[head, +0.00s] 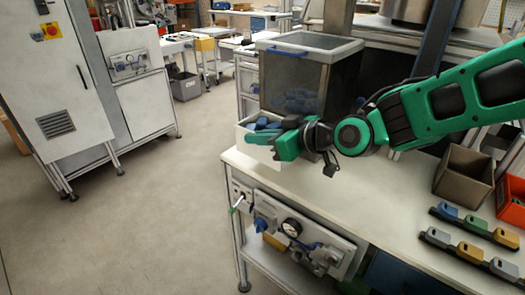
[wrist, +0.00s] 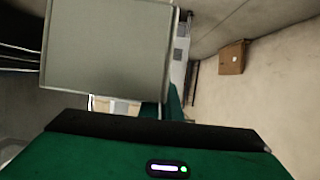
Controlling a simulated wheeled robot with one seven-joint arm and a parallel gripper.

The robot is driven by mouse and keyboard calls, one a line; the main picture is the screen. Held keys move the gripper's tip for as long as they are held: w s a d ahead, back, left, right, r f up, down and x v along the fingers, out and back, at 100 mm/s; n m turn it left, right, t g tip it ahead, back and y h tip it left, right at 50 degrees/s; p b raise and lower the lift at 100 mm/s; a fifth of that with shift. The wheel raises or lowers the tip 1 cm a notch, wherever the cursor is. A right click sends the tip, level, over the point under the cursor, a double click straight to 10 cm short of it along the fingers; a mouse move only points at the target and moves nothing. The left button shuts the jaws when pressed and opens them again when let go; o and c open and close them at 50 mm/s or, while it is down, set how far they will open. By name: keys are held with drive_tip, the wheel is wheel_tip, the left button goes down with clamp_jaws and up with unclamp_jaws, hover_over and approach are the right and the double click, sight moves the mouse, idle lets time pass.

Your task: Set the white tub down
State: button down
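The white tub (head: 248,152) is at the far left end of the white workbench (head: 300,180), with blue pieces (head: 263,124) inside. My green gripper (head: 281,142) is at the tub's right side and shut on it; the fingertips are hidden. The tub looks upright. I cannot tell whether its underside touches the bench. In the wrist view a flat grey-white face (wrist: 105,50), apparently the tub, fills the upper left, beyond my gripper's dark edge.
A clear-sided bin (head: 300,80) with a blue handle stands close behind the tub. Brown (head: 463,175) and orange (head: 510,200) bins and racks of coloured blocks (head: 470,250) are at the right. The bench middle is clear. Open floor lies left.

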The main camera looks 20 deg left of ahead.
sight(263, 150)
drive_tip(key=shift+w+d+f, duration=0.35)
drive_tip(key=shift+w+f, duration=0.2)
drive_tip(key=shift+w, duration=0.2)
drive_tip(key=shift+f, duration=1.9)
drive_tip(key=shift+f, duration=0.1)
drive_tip(key=c, duration=2)
unclamp_jaws()
drive_tip(key=shift+d+r, duration=0.2)
drive_tip(key=v, duration=1.1)
drive_tip(key=shift+s+d, duration=0.25)
